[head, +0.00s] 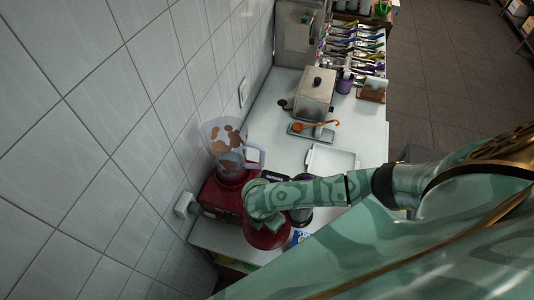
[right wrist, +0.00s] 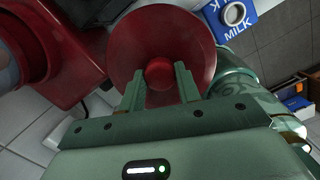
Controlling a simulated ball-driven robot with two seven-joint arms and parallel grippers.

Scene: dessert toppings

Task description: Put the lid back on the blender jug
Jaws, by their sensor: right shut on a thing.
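The blender jug (head: 229,157) is clear with brown smears inside. It stands upright on its red blender base (head: 220,197) against the tiled wall, and its top looks open. The round red lid (head: 267,238) is partly hidden under my right gripper in the head view. In the right wrist view my right gripper (right wrist: 159,82) is shut on the knob of the lid (right wrist: 190,50). The lid is apart from the jug, on the near side of the base. Part of the red base (right wrist: 60,75) shows at the left there. My left gripper is not in view.
A milk carton (right wrist: 234,15) is close beside the lid. A dark cup (head: 300,215) stands by my right forearm. Farther back are a white tray (head: 331,160), an orange spoon (head: 322,125) and a metal container (head: 314,93). The wall borders the counter at left.

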